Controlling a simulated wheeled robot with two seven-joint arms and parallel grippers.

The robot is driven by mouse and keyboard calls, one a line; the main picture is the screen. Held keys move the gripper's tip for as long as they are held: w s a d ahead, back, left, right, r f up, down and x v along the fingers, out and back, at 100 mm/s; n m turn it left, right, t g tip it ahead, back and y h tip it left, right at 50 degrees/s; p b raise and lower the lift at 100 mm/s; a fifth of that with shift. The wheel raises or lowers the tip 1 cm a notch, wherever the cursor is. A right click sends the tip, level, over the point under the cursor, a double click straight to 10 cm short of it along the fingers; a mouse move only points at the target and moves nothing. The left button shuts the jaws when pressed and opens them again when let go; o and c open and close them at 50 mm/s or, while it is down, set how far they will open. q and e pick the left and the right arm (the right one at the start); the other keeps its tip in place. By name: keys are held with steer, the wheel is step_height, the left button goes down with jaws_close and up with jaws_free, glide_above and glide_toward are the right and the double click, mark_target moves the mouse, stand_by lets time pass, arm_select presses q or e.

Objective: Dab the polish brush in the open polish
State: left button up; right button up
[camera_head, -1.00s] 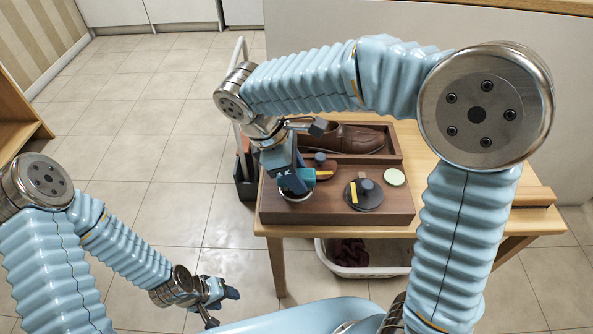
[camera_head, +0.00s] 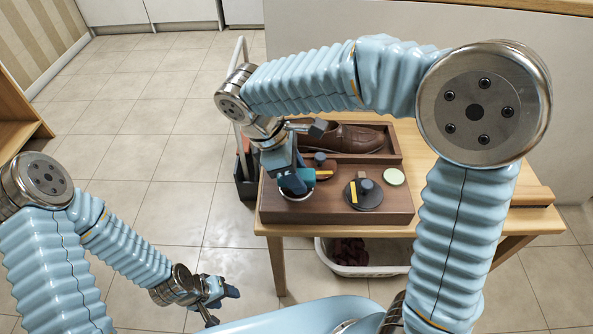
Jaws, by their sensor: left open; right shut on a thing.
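My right gripper (camera_head: 289,177) is shut on the teal polish brush (camera_head: 302,180), at the left front of the dark wooden tray. The brush is directly over the open polish, a round tin with a pale rim (camera_head: 297,201). The gripper and brush hide most of the tin's inside, and I cannot tell whether the bristles touch the polish. My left gripper (camera_head: 219,292) is open and empty, low over the floor at the lower left, away from the table.
The tray (camera_head: 330,214) stands on a wooden table (camera_head: 445,186). A white basket (camera_head: 365,270) is below.

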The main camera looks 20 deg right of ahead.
mark_target(307, 173)
stand_by(0.5)
step_height(307, 173, up, 5)
steer(key=p, duration=0.5)
steer(key=shift+r, duration=0.95)
